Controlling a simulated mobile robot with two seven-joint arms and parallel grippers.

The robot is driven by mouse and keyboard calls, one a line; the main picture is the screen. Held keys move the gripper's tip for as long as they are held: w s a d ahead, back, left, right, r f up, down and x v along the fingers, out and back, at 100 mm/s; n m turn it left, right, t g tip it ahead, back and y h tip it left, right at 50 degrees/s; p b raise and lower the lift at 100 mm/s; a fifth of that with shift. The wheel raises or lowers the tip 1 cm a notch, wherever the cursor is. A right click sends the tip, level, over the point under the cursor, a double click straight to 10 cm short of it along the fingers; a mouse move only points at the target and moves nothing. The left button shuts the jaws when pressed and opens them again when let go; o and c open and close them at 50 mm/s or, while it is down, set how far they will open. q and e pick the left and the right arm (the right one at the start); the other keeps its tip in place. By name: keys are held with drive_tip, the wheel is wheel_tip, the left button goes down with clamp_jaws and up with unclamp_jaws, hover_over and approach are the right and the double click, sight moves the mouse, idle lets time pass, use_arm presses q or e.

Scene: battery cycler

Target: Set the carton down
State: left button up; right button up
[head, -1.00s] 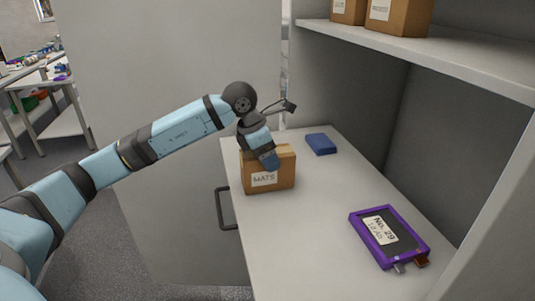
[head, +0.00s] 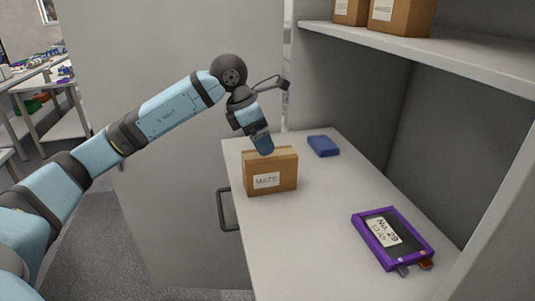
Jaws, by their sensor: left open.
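The carton (head: 271,173) is a small brown box with a white label on its front. It stands upright on the light grey counter (head: 310,225), near the counter's left edge. My left gripper (head: 265,149) is just above the carton's top, pointing down. It is open, and its fingertips are at about the height of the carton's top edge; whether they touch it I cannot tell. My right gripper is not in view.
A blue block (head: 323,146) lies behind the carton to the right. A purple-framed device (head: 391,239) labelled No. 29 lies at the front right. More brown boxes (head: 399,16) stand on the shelf (head: 430,54) above. The counter between carton and device is clear.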

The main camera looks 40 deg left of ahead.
use_arm(q)
drive_tip(key=v, duration=0.6)
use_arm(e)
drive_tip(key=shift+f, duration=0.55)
use_arm(q)
drive_tip(key=shift+f, duration=0.1)
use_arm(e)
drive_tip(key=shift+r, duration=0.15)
